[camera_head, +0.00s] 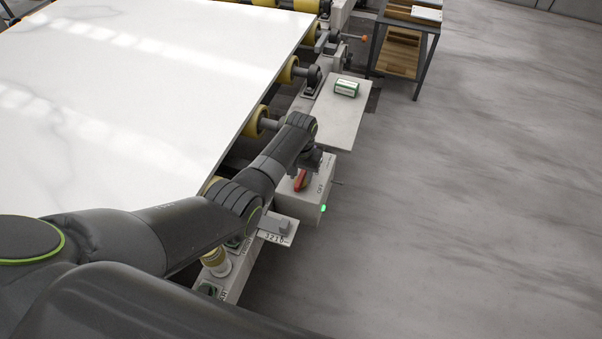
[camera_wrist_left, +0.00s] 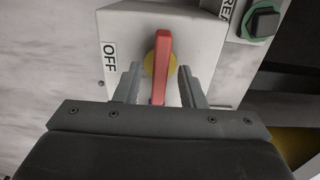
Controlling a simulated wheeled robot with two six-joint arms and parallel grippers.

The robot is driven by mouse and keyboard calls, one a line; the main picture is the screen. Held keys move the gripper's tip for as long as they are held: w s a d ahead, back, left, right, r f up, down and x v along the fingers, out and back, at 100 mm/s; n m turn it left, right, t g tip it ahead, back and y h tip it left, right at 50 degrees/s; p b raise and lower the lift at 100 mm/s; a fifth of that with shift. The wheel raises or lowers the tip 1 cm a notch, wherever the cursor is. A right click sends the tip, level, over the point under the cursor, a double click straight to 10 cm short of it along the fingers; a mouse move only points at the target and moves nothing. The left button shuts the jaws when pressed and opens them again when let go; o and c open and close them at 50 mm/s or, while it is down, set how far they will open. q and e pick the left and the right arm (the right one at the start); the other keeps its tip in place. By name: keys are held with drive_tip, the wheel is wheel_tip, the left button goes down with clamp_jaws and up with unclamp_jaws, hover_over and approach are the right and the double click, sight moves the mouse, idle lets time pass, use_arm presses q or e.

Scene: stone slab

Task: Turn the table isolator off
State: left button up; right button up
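The table isolator is a pale box (camera_head: 310,205) on the side of the roller table, with a red handle (camera_head: 301,180) and a lit green lamp (camera_head: 323,208). In the left wrist view the red handle (camera_wrist_left: 163,66) stands upright in the picture on a yellow disc (camera_wrist_left: 149,68), with the OFF label (camera_wrist_left: 110,62) to its left. My left gripper (camera_wrist_left: 162,75) is open, its two fingers on either side of the handle's lower part with gaps showing. Whether a finger touches the handle cannot be told. In the head view my left wrist hides part of the box. My right gripper is not in view.
A large white slab (camera_head: 130,90) lies on yellow rollers (camera_head: 287,70) left of the box. A grey shelf (camera_head: 341,118) holds a small green-and-white box (camera_head: 347,88). The floor at right is clear.

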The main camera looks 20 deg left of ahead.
use_arm(q)
clamp_jaws()
drive_tip(key=shift+m, duration=0.3)
drive_tip(key=shift+r+m+p, duration=0.1)
drive_tip(key=shift+m+p, duration=0.5)
drive_tip(key=shift+m, duration=0.2)
drive_tip(key=m+p, duration=0.1)
drive_tip(key=m, duration=0.2)
drive_tip(key=shift+m, duration=0.3)
drive_tip(key=m+p, duration=0.1)
drive_tip(key=m, duration=0.5)
drive_tip(key=shift+w, duration=0.1)
drive_tip(key=m+p, duration=0.1)
drive_tip(key=m, duration=0.5)
